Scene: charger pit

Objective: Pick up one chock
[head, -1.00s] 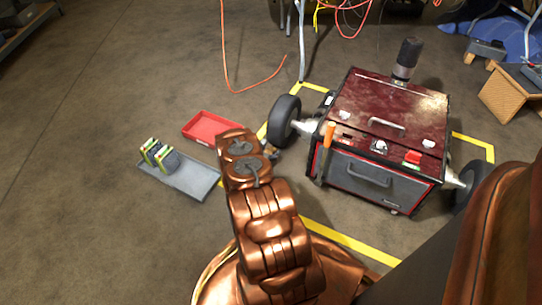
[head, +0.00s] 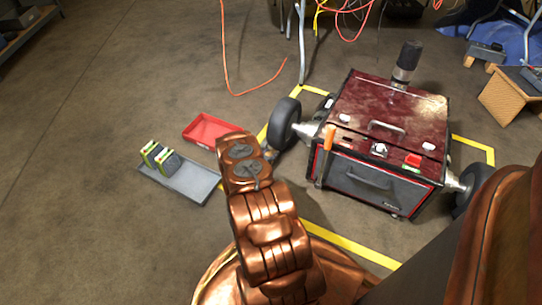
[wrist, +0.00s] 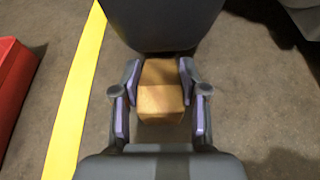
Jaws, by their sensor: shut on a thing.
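A tan, wood-coloured chock (wrist: 160,92) sits between the two fingers of my gripper (wrist: 160,105) in the wrist view. The purple-lined finger pads are shut on its sides. The chock is close against a dark, rounded wheel (wrist: 162,25), which hides its far end; I cannot tell if they touch. In the head view my copper arm covers the gripper and most of the area by the cart's left wheel (head: 285,122), so the chock cannot be made out there.
A dark red cart (head: 385,135) stands inside a yellow floor line (head: 350,243). A red tray (head: 207,130) and a grey tray (head: 199,183) with green-and-black items (head: 157,156) lie left of my arm. An orange cable (head: 250,92) hangs behind.

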